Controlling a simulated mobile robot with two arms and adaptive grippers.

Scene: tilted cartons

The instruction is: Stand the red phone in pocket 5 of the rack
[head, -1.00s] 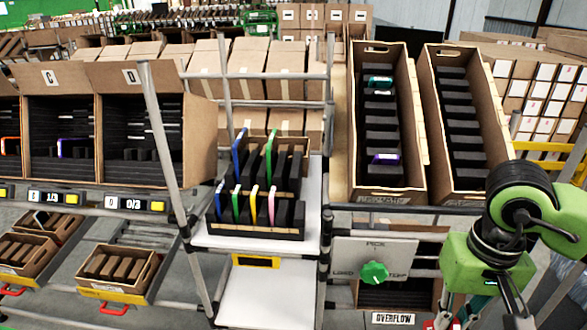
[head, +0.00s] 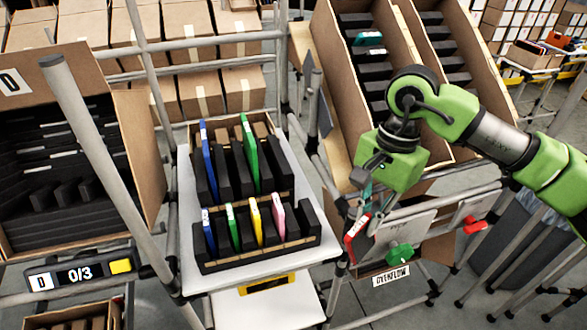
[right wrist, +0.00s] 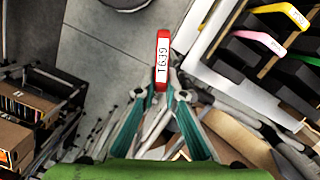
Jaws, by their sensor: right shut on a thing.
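My right gripper (head: 360,194) is shut on the red phone (head: 357,226), which hangs below the fingers to the right of the rack. In the right wrist view the red phone (right wrist: 162,58) stands out between the fingertips (right wrist: 160,90), its white label facing the camera. The black two-row rack (head: 262,256) stands on a white shelf. Its back row holds a blue and a green phone; its front row holds blue, green, yellow and pink ones. Other slots look empty; no pocket numbers are readable. My left gripper is not in view.
Tilted cartons with black dividers (head: 400,40) stand behind my right arm. A grey post (head: 105,150) rises left of the rack. A panel with a green knob (head: 399,255) and an OVERFLOW sign (head: 391,275) lies below the phone. Bare white shelf (head: 312,243) shows beside the rack.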

